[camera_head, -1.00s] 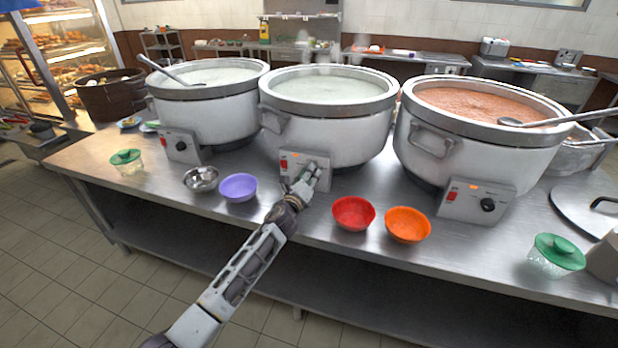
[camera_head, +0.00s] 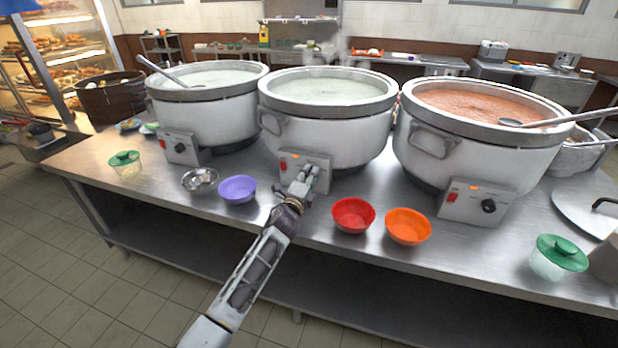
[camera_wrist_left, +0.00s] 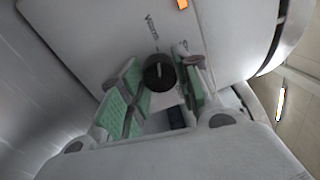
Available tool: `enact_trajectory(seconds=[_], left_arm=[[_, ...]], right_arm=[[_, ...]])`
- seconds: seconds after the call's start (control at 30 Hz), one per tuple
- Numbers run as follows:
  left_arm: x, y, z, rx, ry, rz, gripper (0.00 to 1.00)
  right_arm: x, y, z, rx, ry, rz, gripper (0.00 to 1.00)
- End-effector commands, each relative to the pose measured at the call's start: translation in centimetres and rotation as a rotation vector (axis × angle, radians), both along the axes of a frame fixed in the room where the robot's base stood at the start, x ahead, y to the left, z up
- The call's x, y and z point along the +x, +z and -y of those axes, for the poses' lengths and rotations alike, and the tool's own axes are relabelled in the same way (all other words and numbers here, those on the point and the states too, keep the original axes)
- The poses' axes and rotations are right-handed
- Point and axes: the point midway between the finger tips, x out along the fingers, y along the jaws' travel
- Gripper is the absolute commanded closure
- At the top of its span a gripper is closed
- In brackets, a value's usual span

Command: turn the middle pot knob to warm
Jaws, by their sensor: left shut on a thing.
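The middle pot (camera_head: 325,130) is white with a steel rim and pale congee. Its control box (camera_head: 290,166) on the front carries a red switch and an orange light. My left gripper (camera_head: 308,178) reaches this box from the front and hides its knob in the head view. In the left wrist view the black round knob (camera_wrist_left: 159,73), with a pale pointer line, sits between the green-padded fingers of my left gripper (camera_wrist_left: 152,92), which is shut on it. Printed words on the panel are partly visible but too blurred to read fully. My right gripper is not in view.
A left pot (camera_head: 205,115) and a right pot (camera_head: 470,155) flank the middle one. Purple (camera_head: 238,189), red (camera_head: 353,215) and orange (camera_head: 408,227) bowls and a metal bowl (camera_head: 200,180) stand near my left arm on the steel table (camera_head: 160,185).

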Motion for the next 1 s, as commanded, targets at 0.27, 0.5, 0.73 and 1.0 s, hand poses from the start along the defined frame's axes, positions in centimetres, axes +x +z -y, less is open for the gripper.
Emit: enact_trajectory(seconds=[0.27, 0.5, 0.73, 1.0], left_arm=[[0.0, -0.2, -0.1, -0.003, 0.001, -0.004, 0.91], [0.0, -0.1, -0.1, -0.002, 0.001, -0.003, 0.46], [0.0, -0.1, 0.0, -0.002, 0.000, -0.002, 0.46], [-0.3, 0.0, -0.1, -0.001, 0.000, 0.000, 0.46]], right_arm=[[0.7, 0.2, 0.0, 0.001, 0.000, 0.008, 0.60], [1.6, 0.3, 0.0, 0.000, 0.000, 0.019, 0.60], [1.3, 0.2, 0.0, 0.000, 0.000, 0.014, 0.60], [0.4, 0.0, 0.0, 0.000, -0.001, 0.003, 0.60]])
